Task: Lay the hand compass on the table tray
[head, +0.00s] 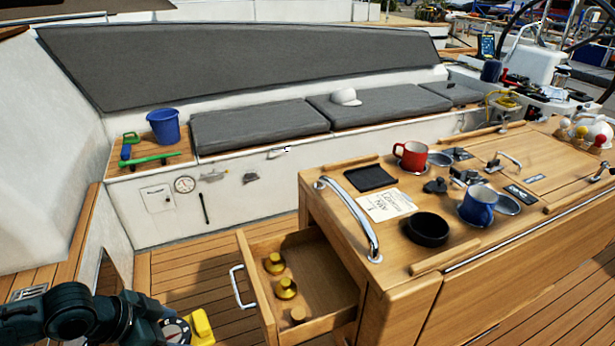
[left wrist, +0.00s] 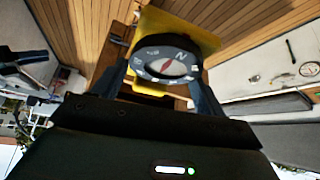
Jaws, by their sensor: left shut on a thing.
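The hand compass is a yellow body (head: 201,325) with a black ring and a white dial with a red needle. My left gripper (head: 172,327) is shut on it low in the head view, left of the table's open drawer. The left wrist view shows the compass (left wrist: 167,68) between the two fingers, its dial facing the camera. A flat dark square tray (head: 370,178) lies on the wooden table's far left part and looks empty. The compass is well apart from it, to the left and nearer. My right gripper is not in view.
A chrome rail (head: 366,220) curves along the table's left end. Near the tray are a paper card (head: 385,205), red mug (head: 411,156), black round dish (head: 428,230) and blue mug (head: 478,205).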

